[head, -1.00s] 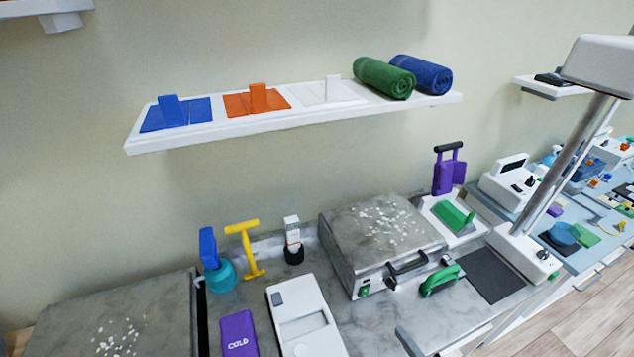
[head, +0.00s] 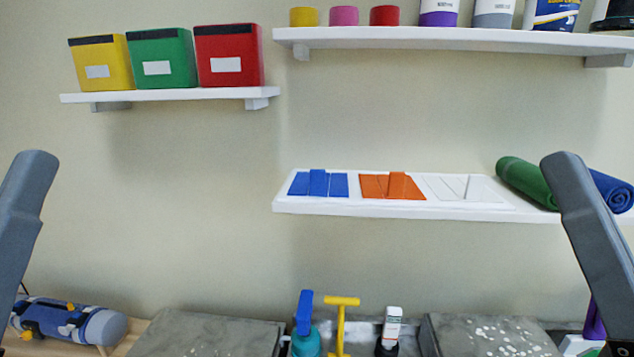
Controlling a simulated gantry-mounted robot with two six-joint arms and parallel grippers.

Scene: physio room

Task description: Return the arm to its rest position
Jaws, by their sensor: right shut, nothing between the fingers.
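My right gripper (head: 568,166) shows as a dark grey shape rising from the lower right edge, its upper end in front of the wall and the shelf's right part. It is shut and holds nothing that I can see. It overlaps the green roll (head: 527,181) and the blue roll (head: 612,192) in the picture; I cannot tell the distance between them. A similar grey part of my left arm stands at the left edge; no left gripper jaws can be made out there.
The middle shelf (head: 400,212) holds blue, orange and white boards. The left shelf (head: 180,95) holds yellow, green and red boxes. The top shelf (head: 440,40) carries tubs and bottles. Below are a teal bottle (head: 306,343), a yellow T-handled tool (head: 341,322) and grey units. Bare wall lies between.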

